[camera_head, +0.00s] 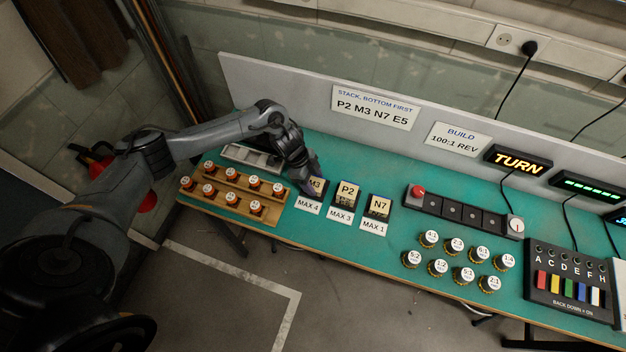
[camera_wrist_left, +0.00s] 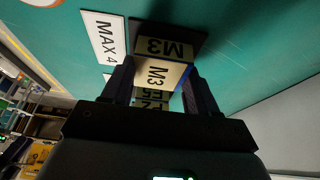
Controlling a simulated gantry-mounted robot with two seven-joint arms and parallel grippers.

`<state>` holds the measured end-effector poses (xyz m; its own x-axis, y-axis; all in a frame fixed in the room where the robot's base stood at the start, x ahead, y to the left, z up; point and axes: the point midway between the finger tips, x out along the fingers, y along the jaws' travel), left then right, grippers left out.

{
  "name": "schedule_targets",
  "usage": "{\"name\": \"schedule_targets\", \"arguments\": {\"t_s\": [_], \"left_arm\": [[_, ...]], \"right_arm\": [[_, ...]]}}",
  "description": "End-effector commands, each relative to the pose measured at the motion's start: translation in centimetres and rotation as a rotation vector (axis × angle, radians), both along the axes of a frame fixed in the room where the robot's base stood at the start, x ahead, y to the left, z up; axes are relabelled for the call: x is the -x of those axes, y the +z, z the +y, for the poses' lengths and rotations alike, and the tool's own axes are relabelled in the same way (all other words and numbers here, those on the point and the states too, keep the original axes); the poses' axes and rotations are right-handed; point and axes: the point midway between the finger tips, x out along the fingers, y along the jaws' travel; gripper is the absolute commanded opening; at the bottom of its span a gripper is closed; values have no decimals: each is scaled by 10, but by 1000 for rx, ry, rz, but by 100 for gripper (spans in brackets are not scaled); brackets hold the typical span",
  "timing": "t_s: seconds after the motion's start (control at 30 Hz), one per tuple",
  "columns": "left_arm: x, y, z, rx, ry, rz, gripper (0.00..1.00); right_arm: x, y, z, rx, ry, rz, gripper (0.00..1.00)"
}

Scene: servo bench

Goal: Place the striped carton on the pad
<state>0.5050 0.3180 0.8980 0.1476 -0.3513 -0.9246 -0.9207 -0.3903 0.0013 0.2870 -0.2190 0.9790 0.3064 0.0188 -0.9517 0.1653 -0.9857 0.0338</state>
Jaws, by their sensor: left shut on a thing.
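A P2 carton (camera_head: 347,188) and an N7 carton (camera_head: 379,206) stand to the right. My right gripper is not in view.
The MAX 4 card (camera_head: 308,205) lies in front of the M3 carton. A wooden rack (camera_head: 232,205) with several capped pieces is at left. A black box with a red button (camera_head: 460,212) and several loose round pieces (camera_head: 456,262) are at right. A sign (camera_head: 375,107) reads P2 M3 N7 E5.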

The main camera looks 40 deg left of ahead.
Motion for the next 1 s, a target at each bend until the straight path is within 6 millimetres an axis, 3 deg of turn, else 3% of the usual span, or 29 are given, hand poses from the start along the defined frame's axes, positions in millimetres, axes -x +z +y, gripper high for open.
{"name": "schedule_targets", "arguments": {"t_s": [0.4,0.43,0.6,1.0], "left_arm": [[-1,-5,0,1,0,-1,28],[-1,-6,0,0,1,-2,60],[-1,-5,0,1,0,-1,84],[0,2,1,0,0,-2,84]], "right_arm": [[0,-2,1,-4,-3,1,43],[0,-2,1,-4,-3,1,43],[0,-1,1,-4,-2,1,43],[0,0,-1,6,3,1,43]]}}
